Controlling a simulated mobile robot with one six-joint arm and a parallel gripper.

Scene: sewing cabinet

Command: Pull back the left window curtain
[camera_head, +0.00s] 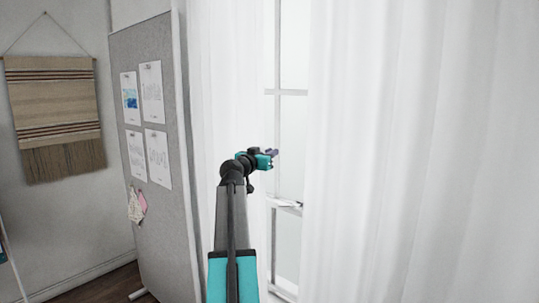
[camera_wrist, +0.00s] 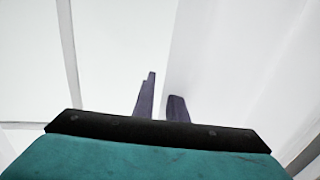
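The left curtain (camera_head: 228,90) is a sheer white cloth hanging in folds, just right of the grey board. The right curtain (camera_head: 400,150) is white and hangs over the right half of the head view. Between them is a bright strip of window (camera_head: 290,130). My gripper (camera_head: 273,154) is at this gap, by the left curtain's right edge. In the wrist view its two purple fingers (camera_wrist: 162,98) stand apart. A pale sheet's edge (camera_wrist: 172,60) runs down to the right finger. I cannot tell which curtain it is, or whether cloth lies between the fingers.
A grey pinboard (camera_head: 165,90) with several papers stands close to the left of the arm. A woven hanging (camera_head: 55,110) is on the far left wall. White window bars (camera_wrist: 70,60) show left of the fingers in the wrist view.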

